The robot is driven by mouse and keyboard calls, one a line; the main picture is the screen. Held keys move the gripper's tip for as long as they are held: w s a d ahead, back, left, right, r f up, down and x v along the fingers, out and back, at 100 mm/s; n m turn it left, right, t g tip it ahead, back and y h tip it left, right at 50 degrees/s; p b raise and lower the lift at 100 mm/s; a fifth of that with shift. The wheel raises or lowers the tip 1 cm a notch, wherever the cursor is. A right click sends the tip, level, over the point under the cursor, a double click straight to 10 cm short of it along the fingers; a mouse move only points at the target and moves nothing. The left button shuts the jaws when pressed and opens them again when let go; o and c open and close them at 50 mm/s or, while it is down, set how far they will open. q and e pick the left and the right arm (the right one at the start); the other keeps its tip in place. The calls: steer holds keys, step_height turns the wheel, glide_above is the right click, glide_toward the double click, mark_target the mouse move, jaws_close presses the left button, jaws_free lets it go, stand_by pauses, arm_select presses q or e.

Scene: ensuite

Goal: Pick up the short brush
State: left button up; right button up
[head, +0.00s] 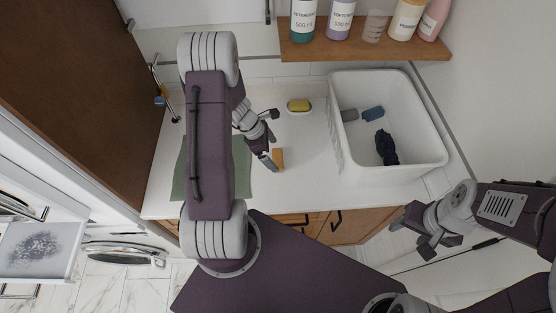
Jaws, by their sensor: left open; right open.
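A small tan block (277,159), which looks like the short brush, lies on the white counter; its bristles cannot be made out. My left gripper (271,138) is open above the counter, with one fingertip close beside the block's left side. I cannot tell whether they touch. My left arm hides part of the counter and a green mat. My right gripper (411,237) is open and empty, in front of the counter's edge at the lower right, far from the block.
A yellow soap bar (298,104) sits on a dish behind the block. A white basin (337,143) with dark cloths stands to the right. A wooden shelf (350,50) with several bottles is at the back. The green mat (179,185) lies left. Counter between block and basin is clear.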

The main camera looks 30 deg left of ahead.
mark_target(279, 157)
arm_select(q)
steer(key=x, duration=0.4)
steer(key=shift+d+f, duration=0.1)
steer(key=shift+d, duration=0.05)
steer(key=shift+w+f, duration=0.15)
steer(key=shift+f, duration=0.05)
steer(key=c, duration=1.3)
steer(key=shift+r, duration=0.6)
steer(key=shift+c, duration=0.2)
step_height(279, 157, up, 3)
steer(key=d+r, duration=0.7)
steer(key=d, duration=0.4)
steer(key=shift+d, duration=0.4)
